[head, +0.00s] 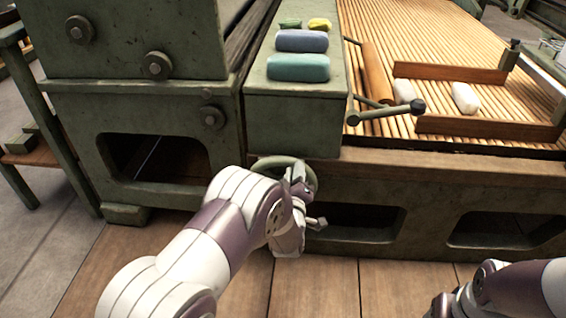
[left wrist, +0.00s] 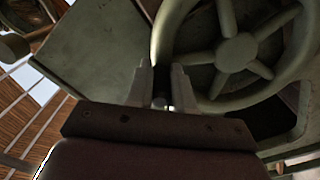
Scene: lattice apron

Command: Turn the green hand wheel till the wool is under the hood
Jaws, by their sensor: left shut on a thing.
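The green hand wheel (head: 308,174) is on the front of the machine, below the green block, partly hidden by my left arm. In the left wrist view the spoked wheel (left wrist: 236,52) fills the upper right. My left gripper (head: 300,185) is shut on the wheel's rim; its fingers (left wrist: 162,88) stand on either side of the rim in the wrist view. White pieces that look like wool (head: 464,97) lie on the slatted lattice (head: 370,25), between wooden boards. I cannot tell which part is the hood. My right gripper does not show, only part of my right arm.
Teal and blue-grey bundles (head: 298,68) and small green and yellow pieces lie on the green block (head: 290,110). A lever with a black knob (head: 417,106) juts over the lattice. Large green machine housing (head: 140,60) stands at left. Wooden floor lies below.

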